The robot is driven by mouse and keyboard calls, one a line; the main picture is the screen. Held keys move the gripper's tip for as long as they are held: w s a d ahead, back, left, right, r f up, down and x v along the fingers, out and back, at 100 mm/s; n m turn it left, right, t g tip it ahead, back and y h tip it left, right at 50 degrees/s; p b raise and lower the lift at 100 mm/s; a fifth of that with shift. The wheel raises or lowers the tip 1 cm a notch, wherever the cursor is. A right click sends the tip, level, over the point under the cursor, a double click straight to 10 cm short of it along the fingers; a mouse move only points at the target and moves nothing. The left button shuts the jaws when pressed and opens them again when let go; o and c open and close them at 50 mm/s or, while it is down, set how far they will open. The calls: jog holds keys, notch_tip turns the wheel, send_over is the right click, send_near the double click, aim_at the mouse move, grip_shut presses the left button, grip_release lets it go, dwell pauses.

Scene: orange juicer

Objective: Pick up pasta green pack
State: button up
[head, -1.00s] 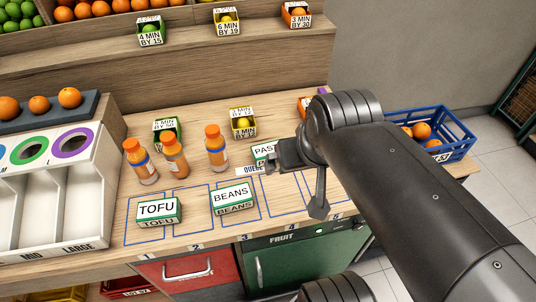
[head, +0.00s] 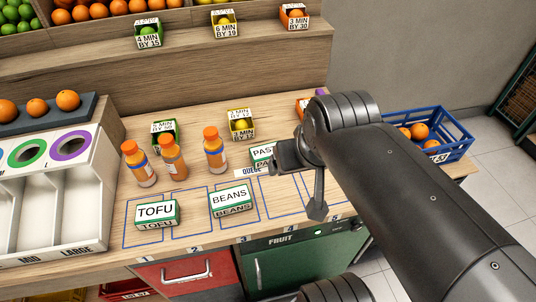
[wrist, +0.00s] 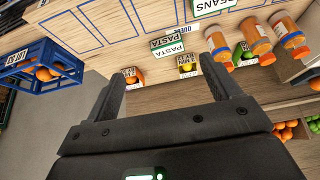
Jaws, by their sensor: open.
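The pasta green pack (head: 262,154) is a small box with a white top and green lower edge, lettered PASTA. It sits on the wooden counter behind the numbered slots, at the QUEUE label, and my gripper partly hides its right side in the head view. In the wrist view the pack (wrist: 168,45) shows upside down, ahead of and between the fingers. My gripper (wrist: 172,85) is open and empty, its fingers short of the pack. It also shows in the head view (head: 285,158), just right of the pack.
A BEANS pack (head: 231,199) and a TOFU pack (head: 156,212) stand in outlined slots. Several orange-capped bottles (head: 214,151) stand left of the pasta pack. A yellow box (head: 241,123) is behind it. A blue crate (head: 445,135) of oranges is at right. The right-hand slots look clear.

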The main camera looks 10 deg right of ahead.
jog(key=w, duration=0.1)
jog(key=m+g, duration=0.6)
jog(key=m, duration=1.1)
send_over(268, 150)
notch_tip(268, 150, down, 13)
jog(key=f, duration=0.5)
jog(key=shift+w+a, duration=0.1)
jog(key=shift+w, duration=0.15)
jog(key=shift+s+f, duration=0.2)
jog(key=shift+f, duration=2.55)
jog(key=shift+c, duration=0.2)
jog(key=c, duration=1.1)
jog(key=shift+r, duration=0.15)
